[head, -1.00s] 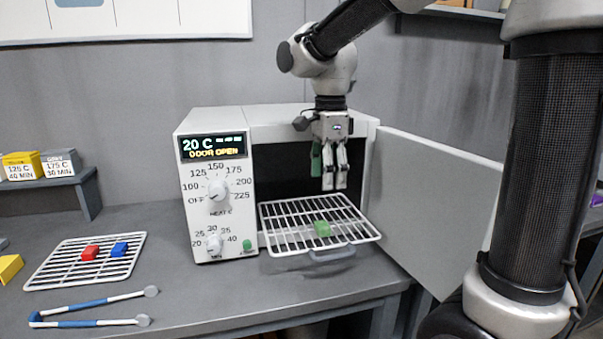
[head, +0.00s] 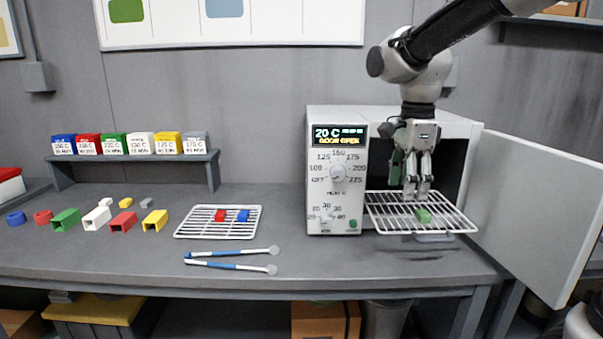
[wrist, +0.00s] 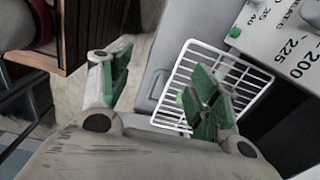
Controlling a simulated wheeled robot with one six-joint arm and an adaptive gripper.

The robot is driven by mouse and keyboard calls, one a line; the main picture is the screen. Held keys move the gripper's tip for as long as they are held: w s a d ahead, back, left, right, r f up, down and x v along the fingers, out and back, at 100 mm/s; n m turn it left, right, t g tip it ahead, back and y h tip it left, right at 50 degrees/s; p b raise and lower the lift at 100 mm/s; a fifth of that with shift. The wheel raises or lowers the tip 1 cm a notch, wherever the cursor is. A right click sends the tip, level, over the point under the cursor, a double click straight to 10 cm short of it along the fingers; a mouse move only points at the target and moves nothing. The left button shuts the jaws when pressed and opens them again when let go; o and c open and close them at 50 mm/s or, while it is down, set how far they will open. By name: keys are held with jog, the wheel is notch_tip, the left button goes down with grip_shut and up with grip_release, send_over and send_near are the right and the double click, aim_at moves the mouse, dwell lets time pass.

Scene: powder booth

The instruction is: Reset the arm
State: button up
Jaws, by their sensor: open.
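My gripper (head: 417,194) hangs fingers-down just above the wire rack (head: 384,212) that sticks out of the white oven (head: 465,127). It is open, and nothing shows between its fingers; it also shows in the wrist view (wrist: 160,82), with green pads on the fingers. A small green piece (head: 424,215) lies on the rack, below and slightly in front of the fingertips. The oven door (head: 540,210) stands open to the right, and the display reads 20 C, door open. In the wrist view, one finger covers part of the rack (wrist: 250,75).
A second wire rack (head: 190,233) holds a red and a blue piece. Blue-handled tongs (head: 230,260) lie at the table's front. Several coloured hollow pieces lie at left, below a shelf (head: 130,157) of labelled boxes. The open door bounds the space right of the arm.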

jog(key=s+d+f+n+t, duration=0.1)
jog(key=s+d+n+t, duration=0.3)
jog(key=s+d+n, duration=1)
jog(key=s+n, duration=0.3)
jog(key=s, duration=0.1)
jog(key=shift+s, duration=0.2)
jog(key=shift+d, duration=0.1)
dwell(0.3)
